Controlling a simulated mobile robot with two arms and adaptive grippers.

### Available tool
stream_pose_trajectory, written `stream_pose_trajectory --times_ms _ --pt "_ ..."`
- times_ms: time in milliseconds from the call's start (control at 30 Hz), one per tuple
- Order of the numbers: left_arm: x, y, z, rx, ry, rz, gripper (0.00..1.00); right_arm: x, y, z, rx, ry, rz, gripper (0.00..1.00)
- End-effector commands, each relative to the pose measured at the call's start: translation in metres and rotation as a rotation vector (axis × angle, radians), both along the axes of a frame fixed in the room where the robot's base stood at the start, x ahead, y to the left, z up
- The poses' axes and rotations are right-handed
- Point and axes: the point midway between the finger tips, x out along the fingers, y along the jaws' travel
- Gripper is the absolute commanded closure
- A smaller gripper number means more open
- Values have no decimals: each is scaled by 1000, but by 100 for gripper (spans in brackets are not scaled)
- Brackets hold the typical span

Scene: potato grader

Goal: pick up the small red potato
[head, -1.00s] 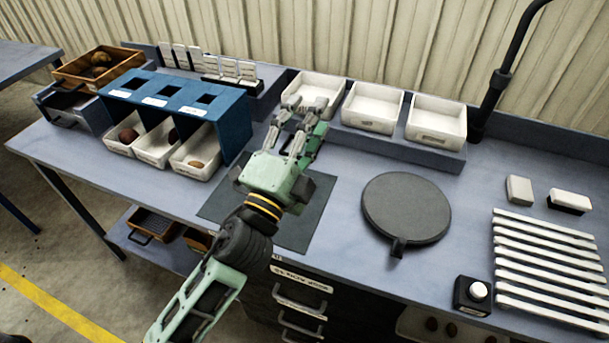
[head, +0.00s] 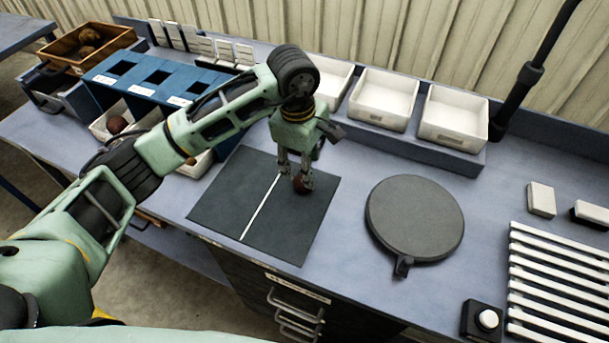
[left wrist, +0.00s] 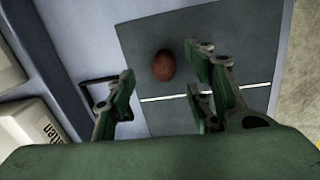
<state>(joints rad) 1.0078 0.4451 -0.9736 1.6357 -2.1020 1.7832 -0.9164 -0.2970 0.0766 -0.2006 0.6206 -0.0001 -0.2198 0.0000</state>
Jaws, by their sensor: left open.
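The small red potato (head: 301,184) lies on the dark mat (head: 225,205), right of its white line in the head view. My left gripper (head: 296,180) points down over the mat, with its fingers at the potato and partly hiding it. In the left wrist view the red-brown potato (left wrist: 163,65) lies on the mat (left wrist: 140,30), beyond and between the spread fingers of my left gripper (left wrist: 165,95). The gripper is open and holds nothing. I cannot tell how far the fingertips are above the mat. My right gripper is not in view.
White bins (head: 384,98) stand on a ledge behind the mat. A round dark plate (head: 415,215) is to the right, near a white slatted rack (head: 560,285).

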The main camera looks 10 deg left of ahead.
Motion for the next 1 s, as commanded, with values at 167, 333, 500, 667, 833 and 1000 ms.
stream_pose_trajectory --times_ms 167,333,500,667,833,1000 --pt "4 14 -8 57 1 5 52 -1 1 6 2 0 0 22" --pt "5 12 -26 54 1 5 52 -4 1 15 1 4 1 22" --pt "7 10 -47 52 3 5 52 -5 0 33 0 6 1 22" --pt "9 9 -69 52 0 4 52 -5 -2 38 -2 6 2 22" --pt "10 9 -75 52 -3 4 52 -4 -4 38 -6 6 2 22" --pt "10 9 -75 51 -3 4 56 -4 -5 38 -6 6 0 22"
